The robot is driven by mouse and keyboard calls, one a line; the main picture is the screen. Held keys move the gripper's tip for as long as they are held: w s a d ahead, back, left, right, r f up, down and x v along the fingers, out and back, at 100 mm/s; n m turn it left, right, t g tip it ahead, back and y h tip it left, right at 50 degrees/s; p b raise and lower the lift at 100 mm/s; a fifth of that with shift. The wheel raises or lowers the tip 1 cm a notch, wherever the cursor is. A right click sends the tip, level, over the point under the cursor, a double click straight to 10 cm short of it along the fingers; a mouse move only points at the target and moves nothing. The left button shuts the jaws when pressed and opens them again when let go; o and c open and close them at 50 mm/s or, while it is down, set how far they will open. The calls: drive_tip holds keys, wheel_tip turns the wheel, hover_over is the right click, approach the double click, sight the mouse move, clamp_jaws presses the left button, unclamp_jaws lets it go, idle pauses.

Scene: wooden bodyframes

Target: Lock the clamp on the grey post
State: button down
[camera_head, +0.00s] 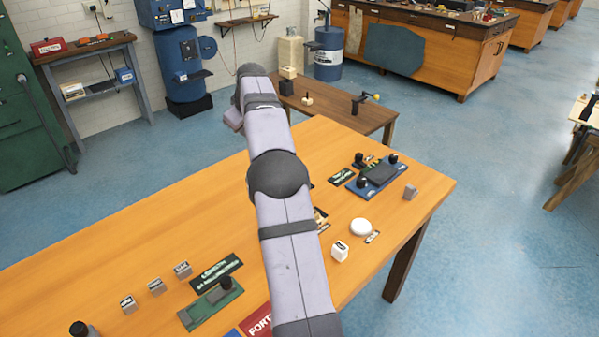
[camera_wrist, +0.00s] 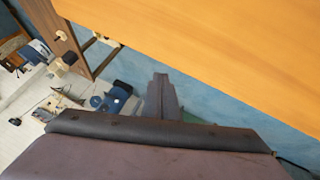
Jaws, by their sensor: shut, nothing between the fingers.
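On the low brown table at the back, a dark post (camera_head: 356,105) carries a sideways arm with a yellow tip (camera_head: 375,97). It looks most like the clamp on its post, but it is too small to tell its colour or whether it is locked. The wrist view shows my own link across the bottom and no fingers.
The wooden bench (camera_head: 130,250) holds a blue board (camera_head: 360,188) with black knobs, a green board (camera_head: 200,312), a white disc (camera_head: 360,227) and small blocks. Blue floor surrounds both.

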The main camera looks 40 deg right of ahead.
drive_tip(key=s+d+f+m+g+y+p, duration=0.2)
drive_tip(key=s+d+f, duration=0.5)
drive_tip(key=s, duration=0.6)
drive_tip(key=shift+d+f+g+y+p, duration=0.15)
drive_tip(key=shift+d+g+y+p, duration=0.3)
drive_tip(key=shift+d+p, duration=0.65)
drive_tip(key=shift+a+f, duration=0.1)
drive_tip(key=shift+a, duration=0.1)
drive_tip(key=p+x, duration=0.4)
drive_tip(key=x, duration=0.5)
drive_tip(key=shift+f, duration=0.25)
drive_tip(key=shift+s+d+p, duration=0.1)
drive_tip(key=shift+s+p, duration=0.65)
drive_tip(key=shift+s, duration=0.4)
drive_tip(key=shift+s+f+p, duration=0.1)
drive_tip(key=shift+s+p, duration=0.3)
drive_tip(key=shift+s, duration=0.35)
